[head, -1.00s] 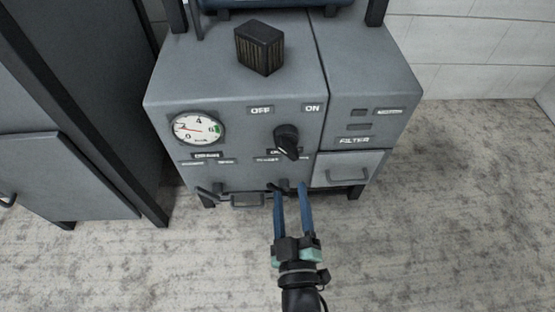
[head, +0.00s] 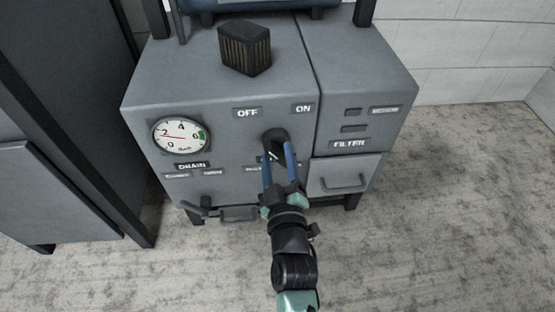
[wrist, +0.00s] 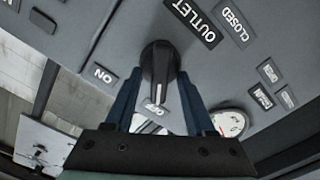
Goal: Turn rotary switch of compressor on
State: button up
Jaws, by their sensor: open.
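The rotary switch (head: 274,135) is a black knob on the grey front of the compressor (head: 225,185), below the OFF label (head: 247,112) and the ON label (head: 303,108). In the wrist view, the switch (wrist: 160,62) has a white pointer line towards the OFF label (wrist: 155,108); the ON label (wrist: 104,75) is to its left. My gripper (head: 277,153) is open, its blue fingers reaching up to the switch. In the wrist view, the fingers of my gripper (wrist: 160,77) lie on either side of the knob; whether they touch it I cannot tell.
A round gauge (head: 180,136) is left of the switch. A filter drawer with a handle (head: 345,182) is at the right, and another handle (head: 238,213) sticks out low. A black ribbed block (head: 245,47) stands on top. A dark cabinet (head: 70,110) stands to the left.

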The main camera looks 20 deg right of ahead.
jog(key=shift+w, duration=0.3)
grip_shut()
jog(key=shift+m, duration=0.3)
jog(key=m, duration=0.6)
jog(key=shift+s+d, duration=0.1)
jog(key=shift+d, duration=0.1)
jog(key=m, duration=0.3)
jog(key=shift+m, duration=0.3)
jog(key=shift+d+m+p, duration=0.15)
jog(key=shift+m+p, duration=0.15)
jog(key=shift+m, duration=1.6)
